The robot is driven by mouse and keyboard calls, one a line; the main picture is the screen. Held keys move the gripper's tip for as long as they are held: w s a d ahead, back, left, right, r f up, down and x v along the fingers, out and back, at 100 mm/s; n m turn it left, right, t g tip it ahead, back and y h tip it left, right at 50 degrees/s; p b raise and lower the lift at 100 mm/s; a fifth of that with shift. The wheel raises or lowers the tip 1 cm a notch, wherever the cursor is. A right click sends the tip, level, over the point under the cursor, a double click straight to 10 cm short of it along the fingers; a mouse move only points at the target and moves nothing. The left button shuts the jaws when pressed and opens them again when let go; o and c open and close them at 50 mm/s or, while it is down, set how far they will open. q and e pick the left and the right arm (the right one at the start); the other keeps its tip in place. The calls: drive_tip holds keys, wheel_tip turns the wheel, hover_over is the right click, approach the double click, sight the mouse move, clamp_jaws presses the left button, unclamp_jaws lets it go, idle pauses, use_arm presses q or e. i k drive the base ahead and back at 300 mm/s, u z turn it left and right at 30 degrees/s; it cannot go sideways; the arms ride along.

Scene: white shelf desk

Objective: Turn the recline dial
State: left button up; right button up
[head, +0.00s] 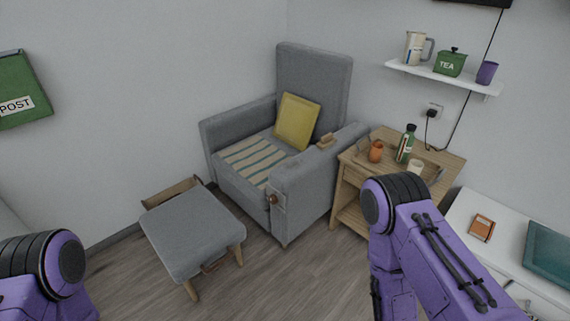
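A grey armchair (310,185) stands in the corner, turned partly toward me. A small round brown knob (274,199), which looks like the recline dial, sits on a light plate at the front of its right-hand armrest. Its setting is too small to read. My left and right arms show only as purple links at the lower left and lower right. Neither gripper is in view, and no visible arm part touches the armchair or the knob.
A grey footstool (190,232) stands on the floor in front of the armchair. A wooden side table (348,177) on its right holds a bottle (405,146) and cups. A white desk (458,218) is at the right. Floor between footstool and table is clear.

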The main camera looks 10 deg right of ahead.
sight(273, 200)
drive_tip(key=z, duration=0.45)
drive_tip(key=i, duration=1.15)
drive_tip(key=u, duration=0.25)
